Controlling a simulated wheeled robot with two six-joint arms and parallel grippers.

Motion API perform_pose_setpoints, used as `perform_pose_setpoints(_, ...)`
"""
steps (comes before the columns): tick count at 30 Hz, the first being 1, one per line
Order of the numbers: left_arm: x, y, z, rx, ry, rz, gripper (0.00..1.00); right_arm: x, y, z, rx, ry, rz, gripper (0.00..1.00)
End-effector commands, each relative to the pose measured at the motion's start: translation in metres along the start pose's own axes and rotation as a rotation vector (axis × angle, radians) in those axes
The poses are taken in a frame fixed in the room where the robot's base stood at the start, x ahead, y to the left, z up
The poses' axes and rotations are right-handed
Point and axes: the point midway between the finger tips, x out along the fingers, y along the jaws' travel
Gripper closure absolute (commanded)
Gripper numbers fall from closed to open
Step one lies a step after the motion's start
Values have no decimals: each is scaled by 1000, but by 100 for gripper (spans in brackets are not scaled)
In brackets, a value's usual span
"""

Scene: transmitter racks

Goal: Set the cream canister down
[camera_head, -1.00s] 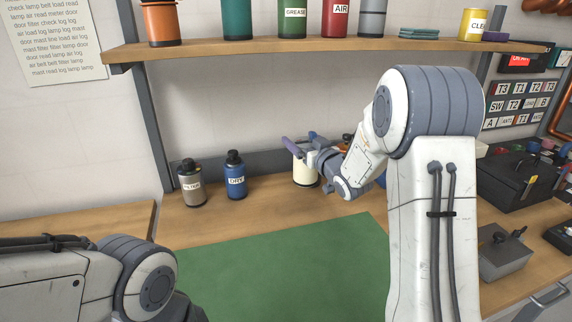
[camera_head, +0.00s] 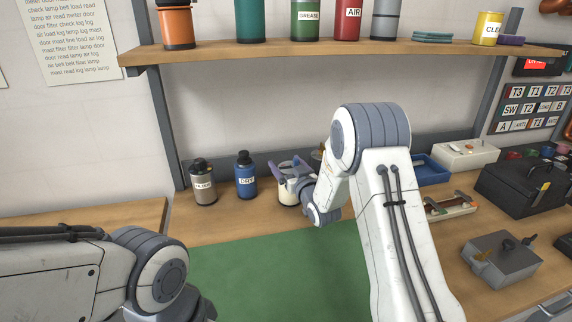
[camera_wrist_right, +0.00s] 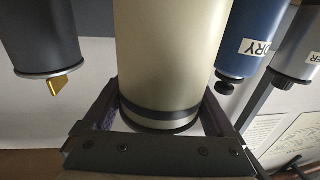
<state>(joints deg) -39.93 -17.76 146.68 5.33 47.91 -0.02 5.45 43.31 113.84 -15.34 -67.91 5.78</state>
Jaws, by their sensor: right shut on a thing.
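The cream canister (camera_head: 287,194) is upright at the back of the wooden worktop, just right of the blue DRY canister (camera_head: 246,176). My right gripper (camera_head: 293,172) is shut on it from the right and hides part of it. In the right wrist view the cream canister (camera_wrist_right: 165,60) fills the space between the two fingers, with a dark band near one end. I cannot tell whether its base touches the worktop. My left arm is at the lower left, and its gripper is out of view.
A grey-brown FILTER canister (camera_head: 203,184) stands left of the blue one. A shelf (camera_head: 340,52) with several canisters is above. A green mat (camera_head: 270,275) lies clear in front. A blue tray (camera_head: 432,170) and dark boxes are to the right.

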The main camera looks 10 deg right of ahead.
Motion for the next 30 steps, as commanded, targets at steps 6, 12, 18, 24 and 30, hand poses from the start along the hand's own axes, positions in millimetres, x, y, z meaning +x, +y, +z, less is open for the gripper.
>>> perform_pose_setpoints(6,6,0,0,0,0,0,100,0,0,4,0,3,0,100)
perform_pose_setpoints(12,4,0,0,0,0,0,100,0,0,3,0,-1,0,0)
perform_pose_setpoints(18,-1,0,0,0,1,0,100,-2,0,-1,0,-1,0,0)
perform_pose_setpoints(24,10,-1,1,0,0,0,100,-38,0,2,0,-2,0,0)
perform_pose_setpoints(30,19,-1,1,0,0,0,100,-82,1,2,0,-1,1,0)
